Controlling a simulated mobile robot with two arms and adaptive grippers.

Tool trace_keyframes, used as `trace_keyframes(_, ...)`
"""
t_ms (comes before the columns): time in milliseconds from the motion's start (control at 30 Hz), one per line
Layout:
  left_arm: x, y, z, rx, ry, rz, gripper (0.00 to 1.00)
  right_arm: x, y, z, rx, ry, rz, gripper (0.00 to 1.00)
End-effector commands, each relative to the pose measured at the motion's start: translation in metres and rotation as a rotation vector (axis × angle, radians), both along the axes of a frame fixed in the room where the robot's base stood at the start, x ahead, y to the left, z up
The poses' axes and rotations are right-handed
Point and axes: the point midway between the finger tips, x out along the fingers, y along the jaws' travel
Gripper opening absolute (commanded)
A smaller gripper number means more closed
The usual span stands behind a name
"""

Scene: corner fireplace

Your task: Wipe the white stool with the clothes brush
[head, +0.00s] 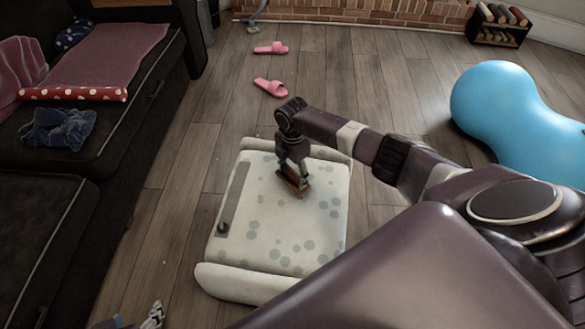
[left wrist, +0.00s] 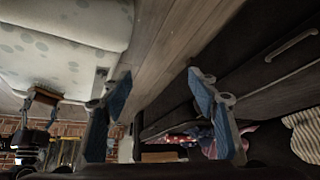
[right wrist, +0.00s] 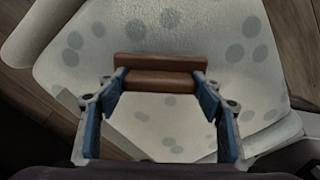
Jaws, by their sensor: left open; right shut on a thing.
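The white stool (head: 270,235) stands on the floor in the middle of the head view, its top marked with grey spots. The clothes brush (head: 291,180), brown and wooden, is at the far part of the stool top. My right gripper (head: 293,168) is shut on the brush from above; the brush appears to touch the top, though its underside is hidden. In the right wrist view the brush (right wrist: 160,72) lies across between the fingertips. My left gripper (head: 150,318) is at the bottom edge of the head view, beside the stool's near left. In the left wrist view it (left wrist: 160,95) is open and empty.
A dark sofa (head: 60,215) with a pink blanket (head: 110,60) and a blue cloth (head: 58,128) runs along the left. Pink slippers (head: 270,87) lie beyond the stool. A blue peanut-shaped ball (head: 510,110) is at right. Clear floor lies between sofa and stool.

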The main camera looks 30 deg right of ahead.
Motion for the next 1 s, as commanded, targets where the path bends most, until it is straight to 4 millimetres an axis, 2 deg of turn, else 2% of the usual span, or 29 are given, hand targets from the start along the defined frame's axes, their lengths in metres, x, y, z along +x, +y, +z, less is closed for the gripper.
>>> trace_keyframes(167,-0.017,0.006,-0.006,0.015,0.07,0.006,0.55,0.0,0.0,0.004,0.0,0.0,0.0,0.42)
trace_keyframes(733,-0.072,0.021,-0.008,0.06,0.289,0.024,0.55,0.0,0.0,0.025,0.0,0.0,0.0,0.42)
trace_keyframes(1000,-0.062,0.019,-0.032,0.06,0.306,0.022,0.55,0.0,0.0,0.042,0.0,0.0,0.0,0.42)
